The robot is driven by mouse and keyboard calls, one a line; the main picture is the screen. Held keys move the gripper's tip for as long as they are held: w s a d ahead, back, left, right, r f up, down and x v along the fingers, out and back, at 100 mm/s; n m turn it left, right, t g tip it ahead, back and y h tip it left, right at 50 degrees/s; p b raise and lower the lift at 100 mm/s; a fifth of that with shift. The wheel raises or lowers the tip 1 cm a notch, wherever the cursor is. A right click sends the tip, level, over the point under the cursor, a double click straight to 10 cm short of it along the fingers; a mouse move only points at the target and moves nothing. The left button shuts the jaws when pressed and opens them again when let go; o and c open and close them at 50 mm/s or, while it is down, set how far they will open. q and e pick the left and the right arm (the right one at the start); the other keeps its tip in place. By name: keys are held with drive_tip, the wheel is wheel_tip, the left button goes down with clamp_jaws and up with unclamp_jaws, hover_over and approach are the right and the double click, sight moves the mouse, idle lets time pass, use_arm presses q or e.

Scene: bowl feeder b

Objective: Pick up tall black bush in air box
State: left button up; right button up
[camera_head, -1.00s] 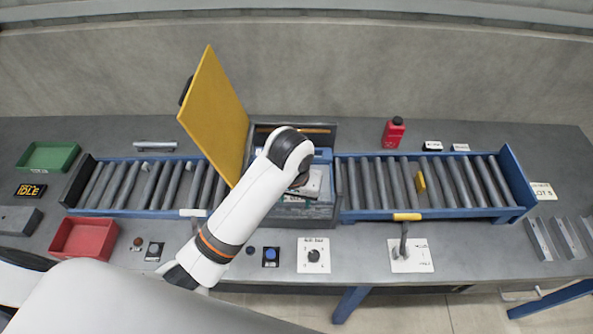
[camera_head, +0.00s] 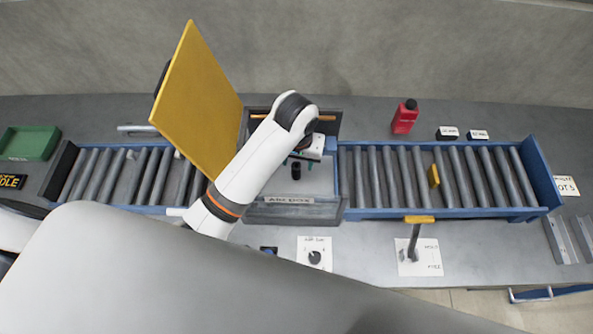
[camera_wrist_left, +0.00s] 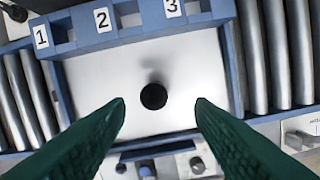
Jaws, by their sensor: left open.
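The tall black bush (camera_head: 296,171) stands on the light floor of the air box (camera_head: 290,212), which sits between the two roller tracks. In the left wrist view the bush (camera_wrist_left: 153,96) shows from above as a round black top with a soft shadow behind it. My left gripper (camera_head: 301,160) is over the box, and its near parts are partly hidden by my arm. In the left wrist view the two green fingers of my left gripper (camera_wrist_left: 160,105) are wide apart, one on each side of the bush, with clear gaps and nothing held. My right gripper is not in view.
A raised yellow lid (camera_head: 203,98) stands at the box's left. Numbered blue slots (camera_wrist_left: 100,22) line one edge inside the box. Roller tracks (camera_head: 440,178) flank it. A lever with a yellow handle (camera_head: 419,219), a red bottle (camera_head: 404,117) and a green tray (camera_head: 30,143) are farther off.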

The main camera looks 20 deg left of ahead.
sight(296, 165)
use_arm(q)
drive_tip(key=shift+w+a+f, duration=0.1)
drive_tip(key=shift+f, duration=0.25)
drive_tip(key=shift+w+f, duration=0.1)
drive_tip(key=shift+f, duration=0.15)
drive_tip(key=f, duration=0.1)
drive_tip(key=f+p, duration=0.1)
drive_tip(key=f, duration=0.1)
drive_tip(key=f+p, duration=0.1)
drive_tip(key=shift+w+a+f, duration=0.2)
drive_tip(key=shift+w+a, duration=0.05)
drive_tip(key=shift+w, duration=0.05)
drive_tip(key=shift+f, duration=0.35)
drive_tip(key=shift+w, duration=0.1)
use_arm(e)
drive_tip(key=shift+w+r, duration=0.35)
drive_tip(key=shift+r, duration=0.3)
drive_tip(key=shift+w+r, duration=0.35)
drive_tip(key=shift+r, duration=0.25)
use_arm(q)
drive_tip(key=shift+c, duration=0.2)
drive_tip(key=c, duration=0.6)
clamp_jaws()
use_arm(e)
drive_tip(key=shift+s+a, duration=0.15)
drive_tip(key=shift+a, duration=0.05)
